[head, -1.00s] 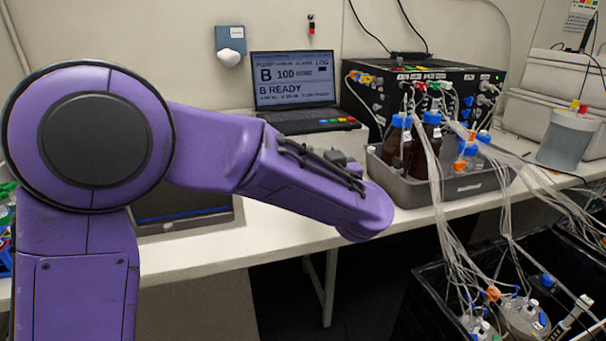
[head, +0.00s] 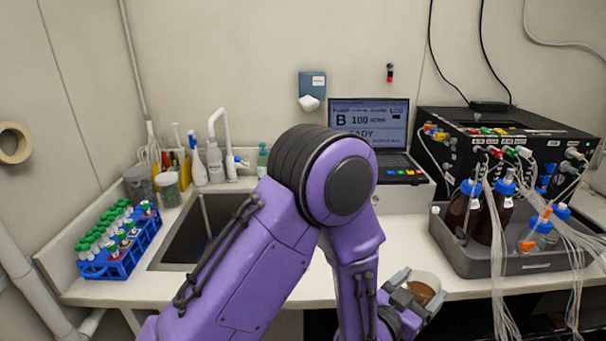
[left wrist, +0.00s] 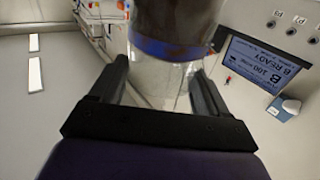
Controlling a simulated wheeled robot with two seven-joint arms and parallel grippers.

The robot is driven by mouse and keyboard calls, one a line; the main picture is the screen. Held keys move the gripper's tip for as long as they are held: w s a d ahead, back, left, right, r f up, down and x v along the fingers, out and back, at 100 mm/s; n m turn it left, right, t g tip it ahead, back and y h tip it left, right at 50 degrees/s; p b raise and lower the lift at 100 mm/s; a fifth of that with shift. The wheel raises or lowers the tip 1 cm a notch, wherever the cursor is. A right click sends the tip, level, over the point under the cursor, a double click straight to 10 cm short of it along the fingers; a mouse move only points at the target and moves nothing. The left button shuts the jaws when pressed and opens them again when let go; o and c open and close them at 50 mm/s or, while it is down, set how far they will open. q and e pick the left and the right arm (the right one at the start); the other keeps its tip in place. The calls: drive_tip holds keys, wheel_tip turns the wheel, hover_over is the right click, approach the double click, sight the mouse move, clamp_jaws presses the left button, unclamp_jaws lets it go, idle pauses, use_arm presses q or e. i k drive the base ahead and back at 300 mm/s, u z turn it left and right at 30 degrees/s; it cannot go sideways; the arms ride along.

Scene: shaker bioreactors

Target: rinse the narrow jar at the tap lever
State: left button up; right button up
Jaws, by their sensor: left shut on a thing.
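My left gripper (head: 417,288) is shut on a clear jar (head: 422,291) with brown inside, held in front of the bench edge at the lower right of centre. In the left wrist view the jar (left wrist: 165,80) stands between the two dark fingers, with a dark blue band around it. A white tap (head: 216,140) with a blue-tipped lever (head: 238,162) stands behind the sink (head: 203,228), left of my arm. My arm hides the right part of the sink. My right gripper is not in view.
A blue rack (head: 122,250) of green-capped tubes stands left of the sink, with small containers (head: 168,188) and brushes behind it. A grey tray (head: 510,262) of bottles with trailing tubes is at the right. A laptop (head: 370,130) stands behind my arm.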

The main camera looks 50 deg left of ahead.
sight(237, 159)
drive_tip(key=z, duration=1.45)
drive_tip(key=k, duration=1.05)
drive_tip(key=u, duration=2.7)
drive_tip(key=i, duration=0.35)
drive_tip(key=z, duration=0.05)
